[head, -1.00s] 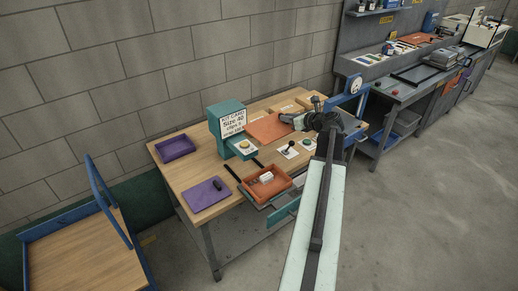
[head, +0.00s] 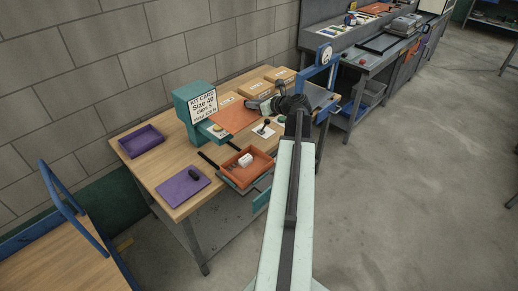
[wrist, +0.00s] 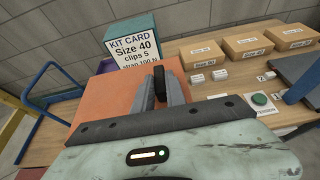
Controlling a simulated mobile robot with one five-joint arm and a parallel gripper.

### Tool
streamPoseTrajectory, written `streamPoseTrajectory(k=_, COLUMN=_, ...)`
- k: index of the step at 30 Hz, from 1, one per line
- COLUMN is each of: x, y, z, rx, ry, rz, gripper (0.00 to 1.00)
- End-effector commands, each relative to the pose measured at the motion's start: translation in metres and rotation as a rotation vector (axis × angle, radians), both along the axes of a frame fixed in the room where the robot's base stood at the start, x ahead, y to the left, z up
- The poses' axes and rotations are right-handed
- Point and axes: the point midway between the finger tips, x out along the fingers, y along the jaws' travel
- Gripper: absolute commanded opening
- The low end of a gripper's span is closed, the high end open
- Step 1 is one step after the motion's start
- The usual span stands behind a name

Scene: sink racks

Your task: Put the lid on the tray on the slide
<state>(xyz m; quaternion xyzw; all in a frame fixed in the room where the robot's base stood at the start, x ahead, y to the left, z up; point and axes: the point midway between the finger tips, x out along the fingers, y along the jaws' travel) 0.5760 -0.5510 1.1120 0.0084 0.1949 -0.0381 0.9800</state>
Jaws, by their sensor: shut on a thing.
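A flat orange lid (head: 232,118) lies level at the end of my gripper, in front of the kit-card box; I cannot tell if it touches the bench. In the wrist view my gripper (wrist: 160,84) is shut on the black handle of the orange lid (wrist: 107,98). In the head view my gripper (head: 262,106) is partly hidden by the wrist. An orange tray (head: 232,182) holding white items sits on the slide (head: 262,198) at the bench's front edge, nearer to me and below the lid.
A purple lid (head: 175,187) with a black handle and a purple tray (head: 143,141) are at the bench's left. The teal kit-card box (head: 192,97) stands behind. Cardboard boxes (wrist: 241,43) are at the back right.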

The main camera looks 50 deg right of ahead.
Motion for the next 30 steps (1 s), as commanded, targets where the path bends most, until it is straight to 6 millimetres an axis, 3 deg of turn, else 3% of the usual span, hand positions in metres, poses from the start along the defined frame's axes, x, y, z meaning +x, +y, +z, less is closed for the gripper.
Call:
streamPoseTrajectory(k=1, x=-0.01, y=0.006, z=-0.045, rx=0.001, ry=0.0, rz=-0.001, gripper=0.0)
streamPoseTrajectory(k=3, x=-0.022, y=0.011, z=-0.077, rx=0.001, ry=0.0, rz=0.0, gripper=0.0)
streamPoseTrajectory(k=6, x=-0.037, y=0.019, z=-0.118, rx=0.001, ry=-0.001, rz=0.0, gripper=0.0)
streamPoseTrajectory(k=9, x=-0.048, y=0.024, z=-0.142, rx=0.001, ry=-0.001, rz=0.001, gripper=0.0)
streamPoseTrajectory(k=20, x=-0.053, y=0.026, z=-0.146, rx=0.001, ry=-0.001, rz=0.003, gripper=0.0)
streamPoseTrajectory(k=30, x=-0.053, y=0.026, z=-0.173, rx=0.001, ry=-0.001, rz=0.003, gripper=0.0)
